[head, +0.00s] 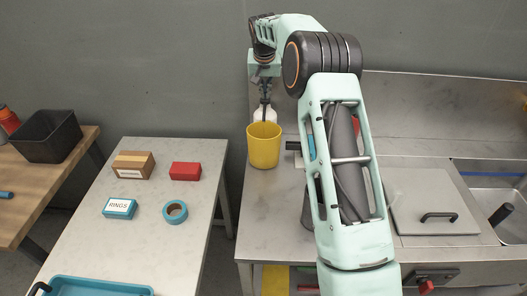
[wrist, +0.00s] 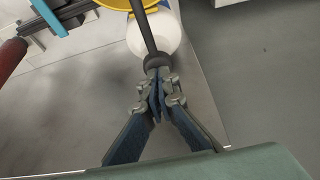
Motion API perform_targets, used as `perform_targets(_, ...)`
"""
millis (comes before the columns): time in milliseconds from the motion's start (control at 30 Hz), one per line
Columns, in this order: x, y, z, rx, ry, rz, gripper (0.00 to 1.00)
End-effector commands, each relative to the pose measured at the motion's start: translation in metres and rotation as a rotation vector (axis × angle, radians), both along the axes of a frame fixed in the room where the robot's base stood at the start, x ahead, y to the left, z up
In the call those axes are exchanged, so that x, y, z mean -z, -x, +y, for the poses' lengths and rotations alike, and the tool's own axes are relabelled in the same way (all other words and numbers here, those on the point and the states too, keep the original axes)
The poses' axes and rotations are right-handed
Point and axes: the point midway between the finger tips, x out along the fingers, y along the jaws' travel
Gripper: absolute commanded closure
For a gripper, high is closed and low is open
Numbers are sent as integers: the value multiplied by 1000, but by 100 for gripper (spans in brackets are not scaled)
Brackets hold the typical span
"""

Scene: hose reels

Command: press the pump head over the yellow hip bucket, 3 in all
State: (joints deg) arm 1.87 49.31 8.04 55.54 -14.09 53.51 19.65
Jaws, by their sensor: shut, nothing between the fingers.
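The yellow bucket (head: 264,148) stands upright on the steel counter; only part of its rim (wrist: 118,4) shows at the top of the wrist view. A white pump bottle (head: 266,115) stands just behind it, and its white body (wrist: 158,36) also shows in the wrist view. Its dark pump head (wrist: 153,60) has a long spout reaching toward the bucket. My gripper (head: 265,93) points down above the bottle. In the wrist view my gripper (wrist: 157,78) is shut and empty, its tips at the pump head; I cannot tell whether they touch it.
My arm hides part of the counter right of the bucket. A square lid (head: 435,205) with a black handle and a sink (head: 495,180) are further right. A side table (head: 140,225) at left holds a cardboard box (head: 133,166), a red block (head: 185,171) and a tape roll (head: 175,212).

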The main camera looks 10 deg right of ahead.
Motion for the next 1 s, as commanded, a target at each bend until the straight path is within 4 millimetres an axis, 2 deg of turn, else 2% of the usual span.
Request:
perform_targets(33, 6, 1, 0, 0, 0, 5, 100)
perform_targets(367, 3, 1, 0, 0, 0, 7, 100)
perform_targets(1000, -32, 1, 0, -1, 0, 5, 100)
